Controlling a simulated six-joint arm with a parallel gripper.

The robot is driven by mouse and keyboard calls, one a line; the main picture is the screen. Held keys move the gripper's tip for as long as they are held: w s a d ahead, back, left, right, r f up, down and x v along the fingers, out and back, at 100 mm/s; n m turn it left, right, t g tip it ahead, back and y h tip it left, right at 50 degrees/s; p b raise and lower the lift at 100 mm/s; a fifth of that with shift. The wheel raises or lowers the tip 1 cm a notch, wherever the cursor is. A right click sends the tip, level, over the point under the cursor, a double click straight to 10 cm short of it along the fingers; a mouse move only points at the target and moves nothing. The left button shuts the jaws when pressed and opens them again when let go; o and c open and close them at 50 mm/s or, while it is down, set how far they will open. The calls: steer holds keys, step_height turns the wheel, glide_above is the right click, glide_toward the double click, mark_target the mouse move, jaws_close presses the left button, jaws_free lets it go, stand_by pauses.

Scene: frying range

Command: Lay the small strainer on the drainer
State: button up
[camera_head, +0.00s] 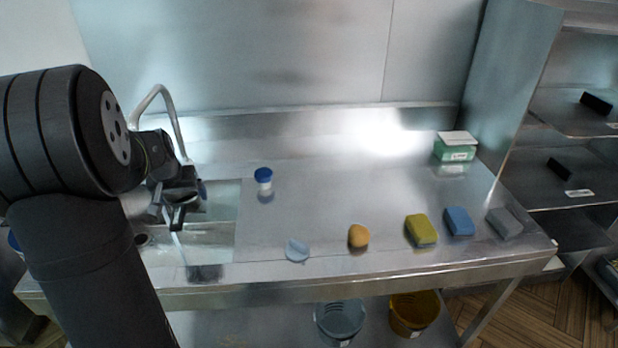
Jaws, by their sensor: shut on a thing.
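My gripper (178,212) is over the sink basin (215,232) at the left of the steel counter. It is shut on a small dark, roundish thing (183,197), which looks like the small strainer. The jaws and my arm hide much of it, and its exact shape and tilt are unclear. The drainer seems to be the dark round opening (142,238) at the left of the basin, partly beside my arm. The held thing appears above the basin, apart from that opening.
A blue-capped jar (264,182), pale blue disc (297,250), orange-yellow lump (358,236), yellow sponge (420,229), blue sponge (458,221), grey block (503,223) and green box (455,147) are on the counter. The tap (170,110) rises behind my gripper. The counter's middle is clear.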

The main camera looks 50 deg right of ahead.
steer(key=s+d+r+m+g+h, duration=0.1)
steer(key=s+d+r+m, duration=0.2)
steer(key=s+d, duration=1.2)
steer(key=s+d+r+m+g, duration=0.1)
steer(key=s+d+r+m, duration=0.2)
steer(key=s+d, duration=1.25)
steer(key=w+f, duration=0.2)
steer(key=w, duration=0.1)
steer(key=w+a+f, duration=0.1)
steer(key=w+f, duration=0.1)
steer(key=f, duration=0.1)
steer(key=w+a+f, duration=0.1)
steer(key=w+f, duration=0.1)
steer(key=w, duration=0.1)
steer(key=shift+w+a+f, duration=0.1)
steer(key=shift+w+f, duration=0.1)
steer(key=shift+w, duration=0.15)
steer(key=shift+w+f, duration=0.1)
steer(key=shift+f, duration=1.95)
